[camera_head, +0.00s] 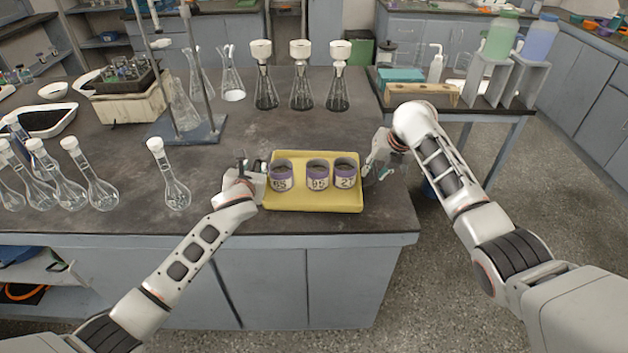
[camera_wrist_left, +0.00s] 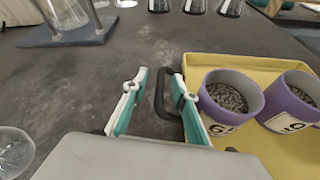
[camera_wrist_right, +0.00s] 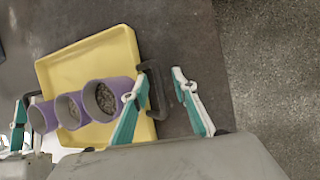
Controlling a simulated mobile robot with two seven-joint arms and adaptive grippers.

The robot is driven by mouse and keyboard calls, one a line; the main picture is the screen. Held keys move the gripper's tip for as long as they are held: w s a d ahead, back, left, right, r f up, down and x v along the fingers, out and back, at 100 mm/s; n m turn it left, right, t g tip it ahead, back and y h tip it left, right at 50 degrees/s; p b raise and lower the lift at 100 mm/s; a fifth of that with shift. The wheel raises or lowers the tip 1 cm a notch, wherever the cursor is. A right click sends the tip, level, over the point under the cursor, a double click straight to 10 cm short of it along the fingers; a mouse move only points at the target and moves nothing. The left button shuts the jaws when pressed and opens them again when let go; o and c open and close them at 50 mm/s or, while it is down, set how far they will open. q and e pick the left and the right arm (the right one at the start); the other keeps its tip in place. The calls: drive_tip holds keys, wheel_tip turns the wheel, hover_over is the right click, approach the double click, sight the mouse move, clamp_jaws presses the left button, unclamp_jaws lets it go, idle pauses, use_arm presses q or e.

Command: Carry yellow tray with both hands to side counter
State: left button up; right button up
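The yellow tray (camera_head: 314,202) lies on the dark counter near its front edge and holds three purple cups labelled 65 (camera_head: 281,177), 95 (camera_head: 317,176) and 27 (camera_head: 345,175). Grey grains show in cups in the wrist views. A black handle (camera_wrist_left: 164,92) on the tray's left end lies between the spread fingers of my left gripper (camera_wrist_left: 160,103). The other handle (camera_wrist_right: 155,90) lies between the spread fingers of my right gripper (camera_wrist_right: 160,103). Both grippers are open. Whether any finger touches a handle is unclear.
The side counter (camera_head: 500,124) stands at the back right, with a teal box (camera_head: 400,76), a wooden rack (camera_head: 418,93) and bottles in stands. Flasks stand behind the tray and to its left. A floor gap separates the counters.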

use_arm(q)
clamp_jaws()
use_arm(e)
clamp_jaws()
use_arm(q)
drive_tip(key=shift+r, duration=0.2)
use_arm(e)
drive_tip(key=shift+r, duration=0.2)
